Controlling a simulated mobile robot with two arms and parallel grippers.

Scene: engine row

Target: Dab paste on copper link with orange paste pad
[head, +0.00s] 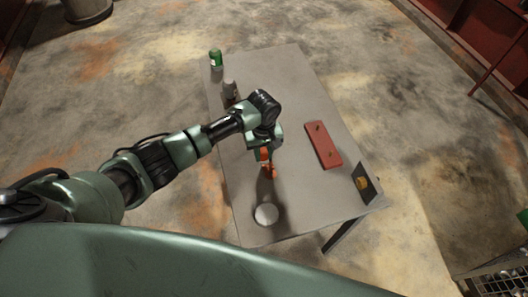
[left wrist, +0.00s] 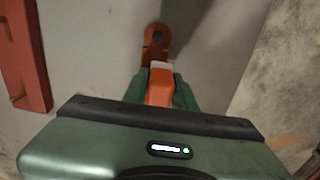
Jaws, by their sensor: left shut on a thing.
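My left gripper (head: 265,153) points down over the table and is shut on the orange paste pad (left wrist: 160,87). The pad has a pale tip, which shows between the fingers in the left wrist view. The copper link (left wrist: 156,42), a flat copper-coloured piece with a hole in its far end, lies on the table just beyond the tip. It also shows in the head view (head: 271,173), just below the gripper. The pale tip overlaps the link's near end in the wrist view; I cannot tell whether they touch. My right gripper is not in view.
A red block (head: 322,146) with small pieces on it lies to the right on the grey table (head: 285,75). A dark plate (head: 367,183) with a yellow piece sits at the right edge. A white round dish (head: 266,214) is nearer. A green can (head: 215,58) and grey bottle (head: 230,89) stand far left.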

